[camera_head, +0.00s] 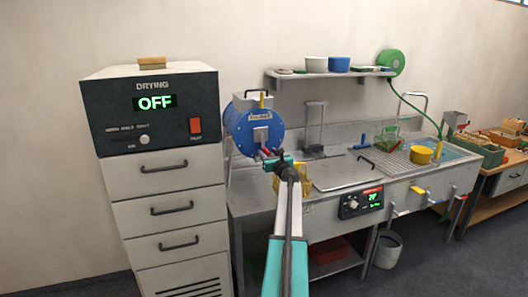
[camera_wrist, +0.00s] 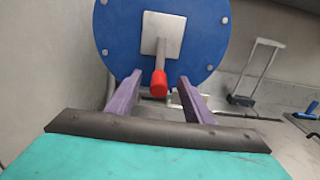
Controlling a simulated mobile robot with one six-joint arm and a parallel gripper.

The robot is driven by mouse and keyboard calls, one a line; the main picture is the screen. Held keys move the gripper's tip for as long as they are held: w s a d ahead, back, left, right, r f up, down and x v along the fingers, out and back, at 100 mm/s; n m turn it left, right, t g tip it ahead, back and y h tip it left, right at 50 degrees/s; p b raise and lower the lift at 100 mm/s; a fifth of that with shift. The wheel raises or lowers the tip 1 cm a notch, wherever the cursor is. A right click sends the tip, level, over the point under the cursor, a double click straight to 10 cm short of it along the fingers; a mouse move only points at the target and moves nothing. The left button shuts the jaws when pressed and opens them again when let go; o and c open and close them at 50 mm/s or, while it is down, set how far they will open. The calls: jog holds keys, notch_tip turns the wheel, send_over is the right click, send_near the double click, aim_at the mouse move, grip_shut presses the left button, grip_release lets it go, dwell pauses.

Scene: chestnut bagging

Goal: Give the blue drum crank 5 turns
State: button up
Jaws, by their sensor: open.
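The blue drum (camera_head: 252,131) stands at the left end of the steel counter, its round face toward me. In the wrist view the drum face (camera_wrist: 207,45) fills the upper middle. A square metal plate sits at its centre, and the crank (camera_wrist: 159,82) with a red knob hangs down from it. My gripper (camera_wrist: 157,84) is open, with one purple finger on each side of the red knob and a gap on both sides. In the head view my gripper (camera_head: 277,162) is just below and right of the drum and partly covers the crank.
A drying cabinet (camera_head: 150,120) reading OFF stands left of the drum. A shelf (camera_head: 330,74) with bowls hangs above the counter. A yellow basket (camera_head: 305,180) stands close to the right of my gripper. A flat metal lid (camera_head: 345,172) lies on the counter.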

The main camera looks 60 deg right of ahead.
jog(key=v, duration=0.8)
jog(key=shift+s+a, duration=0.25)
dwell(0.5)
